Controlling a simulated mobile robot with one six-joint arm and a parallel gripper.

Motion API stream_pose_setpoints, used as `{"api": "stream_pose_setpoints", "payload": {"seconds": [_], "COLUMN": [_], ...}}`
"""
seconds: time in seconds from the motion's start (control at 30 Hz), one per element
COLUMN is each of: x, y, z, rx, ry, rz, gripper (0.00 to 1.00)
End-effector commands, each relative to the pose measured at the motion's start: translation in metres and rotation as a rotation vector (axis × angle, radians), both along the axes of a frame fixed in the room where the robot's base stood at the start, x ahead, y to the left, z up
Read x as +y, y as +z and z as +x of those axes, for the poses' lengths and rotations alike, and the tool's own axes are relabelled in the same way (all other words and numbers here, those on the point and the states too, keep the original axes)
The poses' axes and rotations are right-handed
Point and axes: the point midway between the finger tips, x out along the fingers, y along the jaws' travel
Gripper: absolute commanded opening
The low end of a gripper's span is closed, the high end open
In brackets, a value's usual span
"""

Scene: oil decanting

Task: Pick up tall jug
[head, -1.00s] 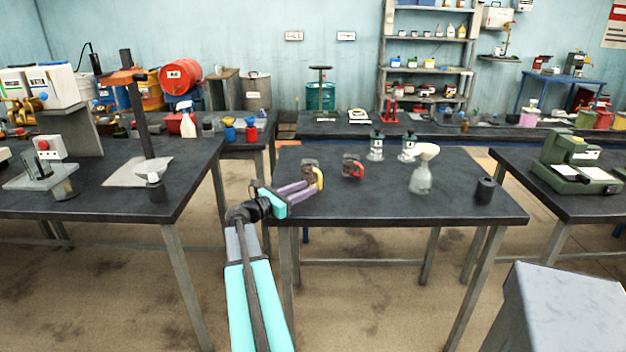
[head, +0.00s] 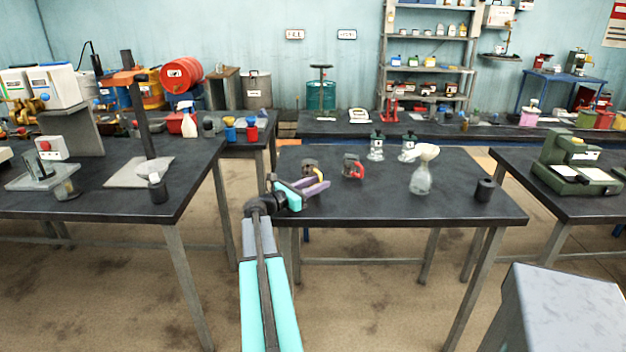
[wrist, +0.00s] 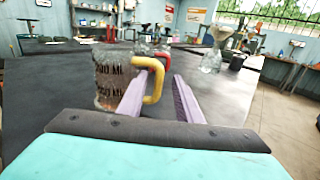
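A clear jug with a yellow handle (head: 309,164) stands upright near the left end of the middle table. A similar jug with a red handle (head: 353,166) stands to its right; I cannot tell surely which is the taller. My gripper (head: 322,187) is open, its two purple fingers low over the table at the yellow-handled jug. In the wrist view the yellow-handled jug (wrist: 113,80) is close on the left. Its handle (wrist: 157,82) shows between the fingers (wrist: 160,80), close to the left finger, which overlaps the jug. Whether they touch is unclear.
On the middle table (head: 380,205) stand a flask with a funnel (head: 421,178), a dark cup (head: 484,190) and two bottles (head: 376,146) at the back. The table's front centre is clear. A side table (head: 110,205) with a stand is at left.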

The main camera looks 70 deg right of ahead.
Motion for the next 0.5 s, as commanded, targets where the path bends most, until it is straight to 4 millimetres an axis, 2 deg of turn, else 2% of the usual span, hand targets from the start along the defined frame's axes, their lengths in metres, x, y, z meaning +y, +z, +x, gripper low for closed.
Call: {"api": "stream_pose_setpoints", "payload": {"seconds": [0.03, 0.2, 0.5], "x": [-0.007, -0.019, -0.02], "y": [0.001, 0.001, 0.0], "z": [-0.002, -0.009, -0.011], "rx": [0.0, 0.0, 0.001], "ry": [-0.001, -0.001, -0.001], "rz": [0.0, 0.0, 0.0], "gripper": [0.32, 0.32, 0.32]}}
